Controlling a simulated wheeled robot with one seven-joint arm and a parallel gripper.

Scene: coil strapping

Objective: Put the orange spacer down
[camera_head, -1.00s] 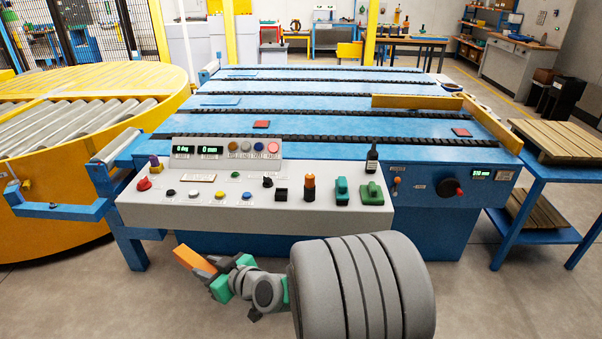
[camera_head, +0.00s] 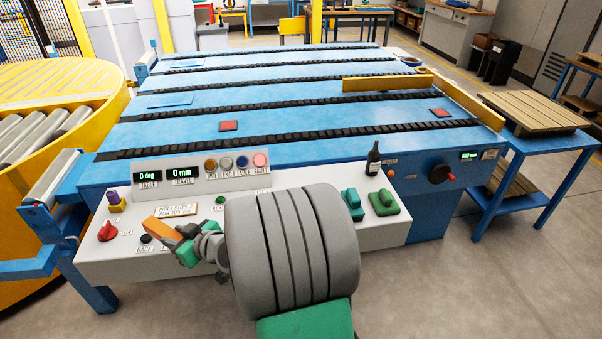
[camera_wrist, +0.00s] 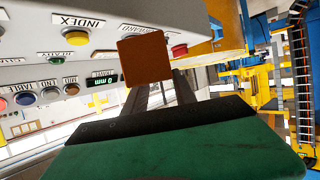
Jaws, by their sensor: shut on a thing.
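The orange spacer (camera_head: 162,229) is a small block held at the tip of my gripper (camera_head: 176,231). In the head view it appears in front of the left part of the grey control console, below the displays. I cannot tell its exact height over the panel. In the wrist view the spacer (camera_wrist: 145,58) shows as a brown-orange square end beyond the dark-edged green finger (camera_wrist: 185,145). My gripper is shut on the spacer. My grey arm hides the middle of the console.
The console (camera_head: 95,262) carries a red knob (camera_head: 108,232), buttons, displays, green switches (camera_head: 383,202) and a dark bottle (camera_head: 373,159). Behind it lies the blue slatted conveyor table (camera_head: 290,118) with red pads (camera_head: 228,126). A yellow roller turntable (camera_head: 50,85) stands left, a pallet (camera_head: 535,113) right.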

